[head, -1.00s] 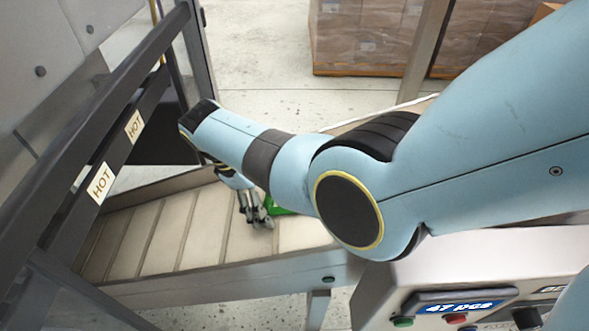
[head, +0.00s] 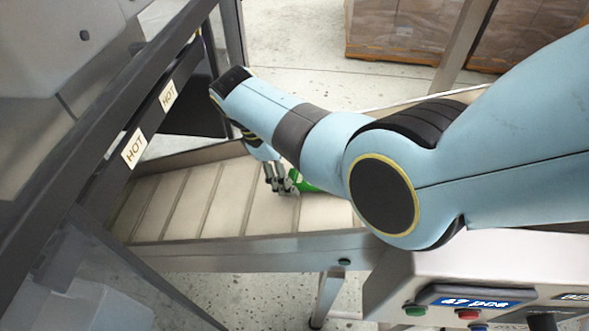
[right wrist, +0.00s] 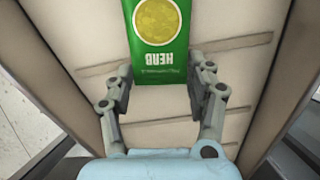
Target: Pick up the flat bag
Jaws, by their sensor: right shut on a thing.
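The flat bag (right wrist: 159,42) is green with a yellow round picture and the word HERB, upside down in the right wrist view. In the head view only a green part of it (head: 304,183) shows beside my right gripper (head: 282,186); my arm hides the rest. In the right wrist view my right gripper (right wrist: 160,82) is shut on the near end of the bag, one finger at each side edge. The bag is over the slatted conveyor (head: 228,205); I cannot tell whether it touches it. My left gripper is not in view.
A dark frame with HOT labels (head: 134,148) stands at the left, close to the conveyor. A control box (head: 440,270) with a display and buttons is at the lower right. Stacked cartons (head: 405,25) stand on the floor behind.

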